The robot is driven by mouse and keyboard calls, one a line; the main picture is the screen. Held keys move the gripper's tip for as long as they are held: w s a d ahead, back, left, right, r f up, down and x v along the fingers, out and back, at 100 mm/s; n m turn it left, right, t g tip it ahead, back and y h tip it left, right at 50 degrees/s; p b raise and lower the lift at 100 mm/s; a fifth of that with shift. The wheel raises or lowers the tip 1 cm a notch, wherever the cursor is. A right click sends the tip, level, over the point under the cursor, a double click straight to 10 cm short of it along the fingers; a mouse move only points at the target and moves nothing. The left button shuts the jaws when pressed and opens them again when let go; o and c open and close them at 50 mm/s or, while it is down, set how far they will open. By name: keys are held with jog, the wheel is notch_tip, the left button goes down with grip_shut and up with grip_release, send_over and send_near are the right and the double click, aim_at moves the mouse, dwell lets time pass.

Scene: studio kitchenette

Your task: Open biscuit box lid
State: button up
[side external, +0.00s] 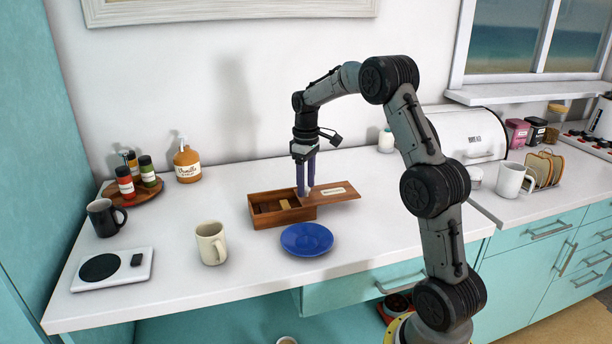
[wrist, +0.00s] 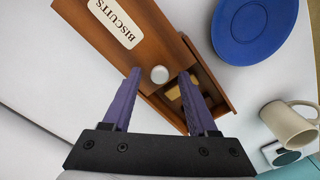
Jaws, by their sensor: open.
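The wooden biscuit box (side external: 276,217) stands on the white counter, with its sliding lid (side external: 338,192) drawn out to the right. The lid still overlaps the box's right end. Biscuits show inside the open left part. In the wrist view the lid (wrist: 146,28) bears a "BISCUITS" label and a round pale knob (wrist: 159,75). The box's open part (wrist: 228,97) shows beyond my right finger. My gripper (side external: 305,190) points down over the lid's inner end. In the wrist view my gripper (wrist: 158,73) is open, its two purple fingers on either side of the knob, with gaps visible.
A blue plate (side external: 307,239) lies just in front of the box, and a cream mug (side external: 211,243) stands to its left. A bread bin (side external: 465,135) stands at right.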

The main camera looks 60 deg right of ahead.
notch_tip(320, 180, up, 14)
dwell(0.5)
jog(key=shift+f, duration=0.1)
jog(key=s+a+r+n+t, duration=0.1)
jog(key=s+a+r+t, duration=0.1)
jog(key=s+a+r, duration=0.5)
jog(key=s+a+r+n+t, duration=0.1)
jog(key=s+a+r+n, duration=0.15)
jog(key=a, duration=0.95)
jog(key=s+a+f+m+t, duration=0.1)
jog(key=s+a+f, duration=0.2)
jog(key=s+f, duration=0.4)
jog(key=s+a+f+m+t, duration=0.1)
jog(key=s+a+f+m, duration=0.1)
jog(key=s+a+f, duration=0.2)
notch_tip(320, 180, down, 3)
jog(key=s, duration=0.3)
jog(key=shift+f+t, duration=0.15)
jog(key=shift+t, duration=0.15)
